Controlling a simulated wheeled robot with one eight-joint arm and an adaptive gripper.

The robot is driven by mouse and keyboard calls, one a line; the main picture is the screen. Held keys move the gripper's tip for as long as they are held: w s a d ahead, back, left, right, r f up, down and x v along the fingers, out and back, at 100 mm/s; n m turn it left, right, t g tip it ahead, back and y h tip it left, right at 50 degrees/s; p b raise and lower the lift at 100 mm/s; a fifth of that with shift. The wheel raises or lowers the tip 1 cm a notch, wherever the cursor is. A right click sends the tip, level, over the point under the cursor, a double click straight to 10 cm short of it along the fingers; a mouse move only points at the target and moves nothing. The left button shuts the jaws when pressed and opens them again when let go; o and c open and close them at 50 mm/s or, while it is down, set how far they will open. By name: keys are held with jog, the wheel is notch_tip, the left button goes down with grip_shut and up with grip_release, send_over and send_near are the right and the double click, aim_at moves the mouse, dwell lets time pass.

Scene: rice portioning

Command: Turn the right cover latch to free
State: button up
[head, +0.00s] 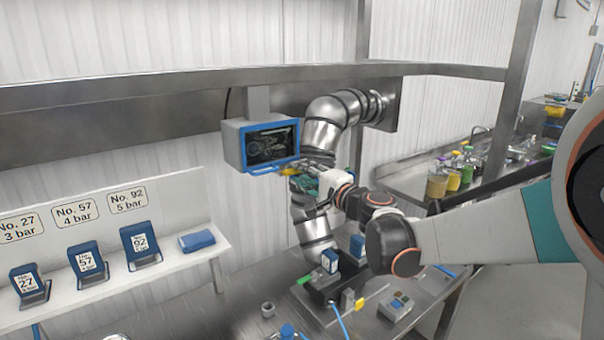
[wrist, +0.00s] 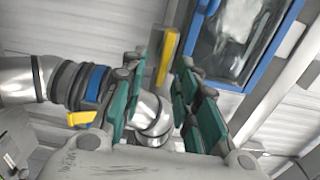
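A grey box with a blue-framed dark window (head: 270,146) hangs in the middle of the head view; its blue frame (wrist: 262,62) fills the upper right of the wrist view. A yellow lever (wrist: 166,56), which looks like the cover latch, stands beside that frame; yellow also shows by my fingers in the head view (head: 289,170). My gripper (wrist: 158,64) has its teal fingers apart, with the lever between or just beyond the fingertips, nearer the right finger. I cannot tell whether they touch. My gripper (head: 303,180) is just below the box's lower right corner.
A steel pipe (head: 322,135) runs close behind my gripper. In the wrist view a second yellow tab (wrist: 82,118) sits by a blue band on the pipe. Blue numbered holders (head: 88,262) stand on a shelf at left. Jars (head: 455,178) stand at right. A steel bench is below.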

jog(key=v, duration=1.1)
jog(key=s+d+f+n+g+h+b, duration=0.3)
jog(key=s+f+n+b, duration=0.15)
jog(key=s+f, duration=0.55)
jog(key=s+d+f+n+g+h+b, duration=0.3)
jog(key=s+f+n+h+b, duration=0.15)
jog(key=s+f, duration=0.6)
jog(key=s+d+f+n+g+h+b, duration=0.1)
jog(key=s+d+f+n+h+b, duration=0.1)
jog(key=s+d, duration=0.5)
notch_tip(320, 180, down, 2)
jog(key=shift+s+d+f+g+h, duration=0.1)
jog(key=shift+s+d+g+h, duration=0.35)
jog(key=shift+s, duration=0.55)
jog(key=shift+a+t, duration=0.1)
jog(key=shift+t, duration=0.15)
